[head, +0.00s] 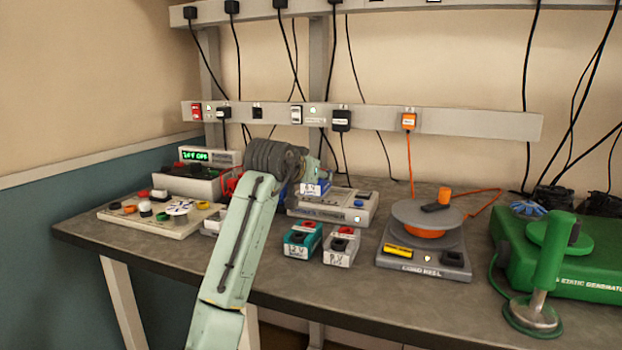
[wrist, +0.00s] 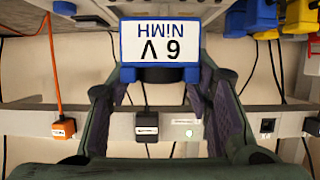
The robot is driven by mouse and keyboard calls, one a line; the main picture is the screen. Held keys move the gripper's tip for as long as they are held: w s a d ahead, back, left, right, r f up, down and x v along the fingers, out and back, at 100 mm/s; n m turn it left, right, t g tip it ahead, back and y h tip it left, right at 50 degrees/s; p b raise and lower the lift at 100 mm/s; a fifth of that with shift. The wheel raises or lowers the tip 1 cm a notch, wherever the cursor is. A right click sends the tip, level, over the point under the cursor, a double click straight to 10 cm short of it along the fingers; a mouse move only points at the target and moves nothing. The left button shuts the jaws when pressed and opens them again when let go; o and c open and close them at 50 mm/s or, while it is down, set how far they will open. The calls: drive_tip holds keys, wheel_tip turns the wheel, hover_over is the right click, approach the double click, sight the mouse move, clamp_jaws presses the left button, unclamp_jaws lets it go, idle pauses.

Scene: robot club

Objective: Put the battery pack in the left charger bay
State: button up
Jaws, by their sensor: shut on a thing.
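A blue battery pack (head: 311,188) with a white label shows in the head view at the end of my arm. In the wrist view the pack (wrist: 160,42) fills the top middle, its label reading 6 V NiMH upside down. My gripper (wrist: 160,76) is shut on it, one finger on each side. In the head view my gripper (head: 308,172) is partly hidden by my arm. A grey device (head: 335,207), which looks like the charger, sits on the bench just below and behind the pack. Its bays are not clear, and I cannot tell whether the pack touches it.
A teal 12 V pack (head: 303,240) and a grey 9 V pack (head: 341,246) stand in front of the grey device. A cord reel (head: 425,260) is to the right, a green generator (head: 570,265) farther right. A board with knobs (head: 150,222) lies left. A socket rail (head: 460,122) runs behind.

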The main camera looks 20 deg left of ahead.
drive_tip(key=w+a+p, duration=0.1)
drive_tip(key=w, duration=0.1)
drive_tip(key=w+a, duration=0.1)
drive_tip(key=w, duration=0.2)
drive_tip(key=w+a+p, duration=0.1)
drive_tip(key=w, duration=0.2)
drive_tip(key=shift+w+a+f+p, duration=0.15)
drive_tip(key=shift+a+f+p, duration=0.15)
drive_tip(key=shift+a, duration=0.05)
drive_tip(key=shift+f+p, duration=0.3)
drive_tip(key=shift+f, duration=1.55)
drive_tip(key=shift+f, duration=0.1)
drive_tip(key=o, duration=1.4)
drive_tip(key=shift+f, duration=0.1)
